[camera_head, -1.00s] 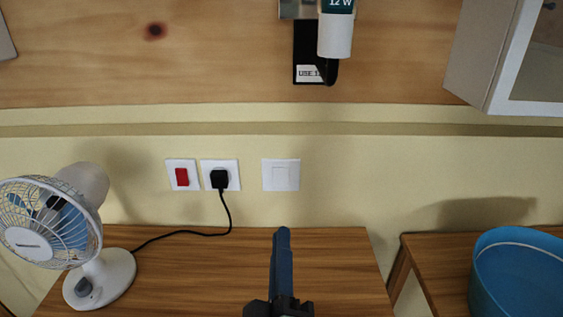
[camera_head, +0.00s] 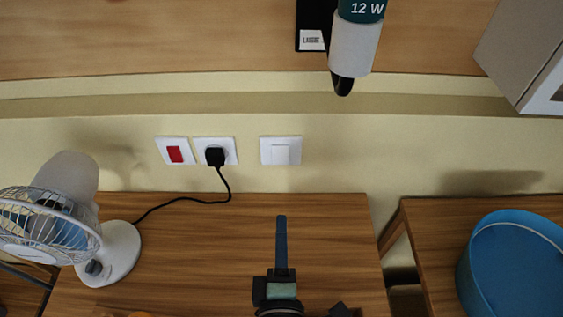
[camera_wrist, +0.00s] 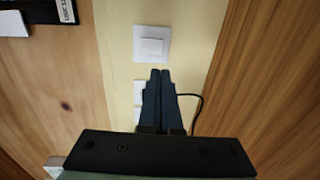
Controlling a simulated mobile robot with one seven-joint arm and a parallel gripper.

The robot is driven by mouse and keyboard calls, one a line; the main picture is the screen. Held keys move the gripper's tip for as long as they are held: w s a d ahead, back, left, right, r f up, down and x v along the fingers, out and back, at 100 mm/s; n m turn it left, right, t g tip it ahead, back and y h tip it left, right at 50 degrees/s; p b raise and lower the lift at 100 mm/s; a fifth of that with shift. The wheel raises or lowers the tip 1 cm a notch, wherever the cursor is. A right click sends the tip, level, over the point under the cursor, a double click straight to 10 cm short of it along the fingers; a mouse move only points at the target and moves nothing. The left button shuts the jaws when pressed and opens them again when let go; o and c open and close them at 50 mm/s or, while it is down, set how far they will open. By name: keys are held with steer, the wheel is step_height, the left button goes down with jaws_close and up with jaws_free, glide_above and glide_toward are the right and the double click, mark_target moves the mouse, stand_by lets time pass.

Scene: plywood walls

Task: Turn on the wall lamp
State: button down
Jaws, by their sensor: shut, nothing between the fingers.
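The wall lamp (camera_head: 354,45) hangs at the top of the head view. Its white and green bulb marked 12 W sits on a black holder, and its upper part is cut off. A white rocker switch (camera_head: 281,150) is on the wall below and left of it; it also shows in the wrist view (camera_wrist: 151,43). My gripper (camera_head: 281,218) is shut and empty, over the table in the head view and pointing at the wall. In the wrist view its fingertips (camera_wrist: 160,74) appear just below the white switch, apparently without touching it.
A red switch (camera_head: 174,151) and a socket with a black plug (camera_head: 215,156) are left of the white switch. A fan (camera_head: 70,220) stands on the wooden table (camera_head: 190,250) at left. A blue bucket (camera_head: 515,265) and a cabinet (camera_head: 530,50) are at right.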

mark_target(282, 162)
steer(key=shift+s, duration=0.1)
steer(key=w, duration=0.4)
steer(key=w+f+p, duration=0.1)
steer(key=w, duration=0.8)
steer(key=shift+f, duration=0.2)
steer(key=shift+w+f, duration=0.1)
steer(key=shift+w, duration=0.4)
